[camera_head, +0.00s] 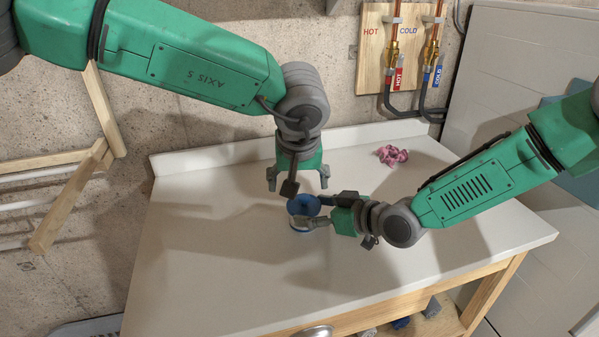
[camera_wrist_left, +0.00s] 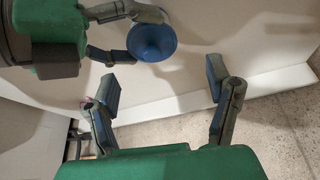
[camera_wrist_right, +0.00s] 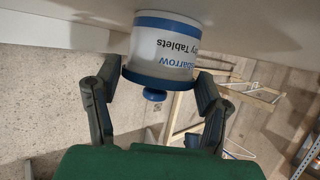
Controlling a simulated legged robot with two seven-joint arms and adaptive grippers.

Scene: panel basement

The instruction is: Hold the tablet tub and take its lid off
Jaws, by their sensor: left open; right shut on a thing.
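The tablet tub (camera_head: 300,222) is a small white tub with a blue lid (camera_head: 304,204) that has a knob in its middle. It is upright near the middle of the worktop; I cannot tell whether its base touches the top. My left gripper (camera_head: 297,184) is open and empty, pointing down just behind and above the lid. The lid (camera_wrist_left: 152,42) lies beyond its fingertips in the left wrist view.
A crumpled pink cloth (camera_head: 392,155) lies at the back of the white worktop (camera_head: 220,240). Hot and cold pipes on a wooden board (camera_head: 402,50) are on the wall behind. The left and front of the worktop are clear.

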